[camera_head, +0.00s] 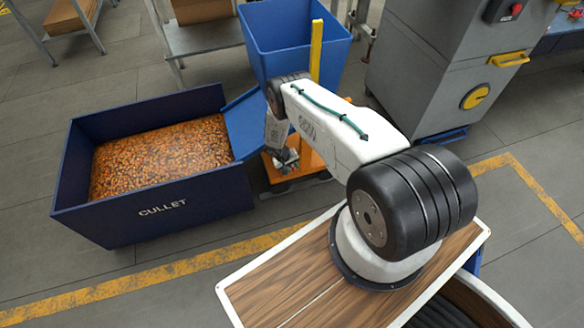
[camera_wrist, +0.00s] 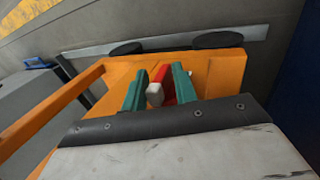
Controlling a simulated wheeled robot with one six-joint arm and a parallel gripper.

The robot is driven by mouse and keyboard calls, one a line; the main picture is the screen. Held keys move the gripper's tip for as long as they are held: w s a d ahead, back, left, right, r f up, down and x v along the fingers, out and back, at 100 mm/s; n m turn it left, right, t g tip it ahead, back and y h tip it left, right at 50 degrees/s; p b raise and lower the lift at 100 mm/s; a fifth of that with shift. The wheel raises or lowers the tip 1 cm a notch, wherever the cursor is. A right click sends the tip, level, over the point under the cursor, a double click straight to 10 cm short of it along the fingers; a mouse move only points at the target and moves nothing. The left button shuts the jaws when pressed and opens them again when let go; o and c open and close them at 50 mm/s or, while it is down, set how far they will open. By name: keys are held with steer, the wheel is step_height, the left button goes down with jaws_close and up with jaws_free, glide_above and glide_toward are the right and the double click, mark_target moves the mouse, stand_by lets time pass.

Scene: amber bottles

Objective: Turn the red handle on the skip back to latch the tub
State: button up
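The skip has a blue tub (camera_head: 292,45) with an open top, behind my arm, and an orange chassis (camera_head: 313,160) low on the floor. The orange chassis fills the middle of the wrist view (camera_wrist: 222,75). The red handle (camera_wrist: 167,76) shows there with a pale end knob (camera_wrist: 155,95). My gripper (camera_wrist: 160,76) has its two green fingers on either side of the handle. Whether both fingers press on it is unclear. In the head view my gripper (camera_head: 287,160) reaches down to the chassis, and the handle is hidden.
A blue bin marked CULLET (camera_head: 160,212), full of amber pieces, stands left of the chassis, close beside it. A yellow post (camera_head: 316,50) rises behind my arm. A grey machine (camera_head: 425,75) stands at the right. The floor in front of the bin is clear.

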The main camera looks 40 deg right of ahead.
jaws_close()
steer(key=shift+s, duration=0.1)
steer(key=shift+y, duration=0.3)
steer(key=shift+s+d+t+y, duration=0.1)
steer(key=shift+t+y, duration=0.1)
steer(key=shift+y, duration=0.5)
steer(key=shift+s+d+t+y, duration=0.1)
steer(key=shift+t+y, duration=0.1)
steer(key=shift+y, duration=0.5)
steer(key=shift+a+y, duration=0.1)
steer(key=shift+y, duration=0.3)
steer(key=shift+o, duration=0.3)
jaws_free()
steer(key=shift+o, duration=1.2)
steer(key=shift+w, duration=0.1)
